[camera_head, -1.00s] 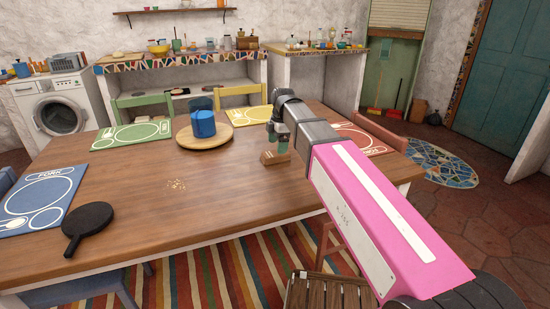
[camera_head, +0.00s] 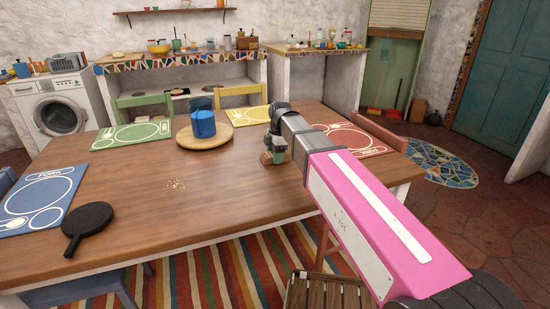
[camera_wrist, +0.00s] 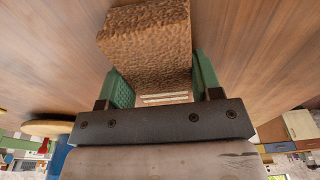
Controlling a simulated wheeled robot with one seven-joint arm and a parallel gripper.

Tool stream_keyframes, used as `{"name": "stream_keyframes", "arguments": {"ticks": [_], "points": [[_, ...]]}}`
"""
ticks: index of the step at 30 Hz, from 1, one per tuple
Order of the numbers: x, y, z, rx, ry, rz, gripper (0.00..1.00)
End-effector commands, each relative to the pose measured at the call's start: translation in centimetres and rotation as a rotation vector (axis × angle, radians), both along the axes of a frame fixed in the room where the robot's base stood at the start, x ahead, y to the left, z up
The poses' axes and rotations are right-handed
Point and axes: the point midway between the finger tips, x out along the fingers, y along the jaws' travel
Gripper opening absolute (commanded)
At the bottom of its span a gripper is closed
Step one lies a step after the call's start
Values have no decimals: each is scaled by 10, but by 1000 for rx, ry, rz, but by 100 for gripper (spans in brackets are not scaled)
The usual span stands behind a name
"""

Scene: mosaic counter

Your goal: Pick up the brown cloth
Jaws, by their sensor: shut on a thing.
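The brown cloth (camera_wrist: 148,42) is a folded, rough-textured bundle, seen large at the top of the wrist view. It also shows small in the head view (camera_head: 267,157), over the right part of the wooden table. My gripper (camera_wrist: 160,76) has its green fingers on either side of the cloth and is shut on it. In the head view my gripper (camera_head: 275,146) points down at the cloth and partly hides it. I cannot tell whether the cloth touches the table or is just above it.
The table (camera_head: 165,205) is clear around the cloth. A round wooden board (camera_head: 188,141) with a blue pitcher (camera_head: 203,124) stands to the left. A red placemat (camera_head: 370,148) lies to the right, and a black pan (camera_head: 88,219) lies at the front left.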

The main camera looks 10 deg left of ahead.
Motion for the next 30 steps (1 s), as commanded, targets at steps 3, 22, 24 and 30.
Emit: {"name": "stream_keyframes", "arguments": {"ticks": [3, 22, 24, 30], "points": [[0, 0, 0, 0, 0, 0, 32], [-28, 12, 58, 1, -2, 3, 32], [-42, 20, 67, 1, -2, 4, 32], [-76, 39, 91, 1, -1, 2, 32]]}}
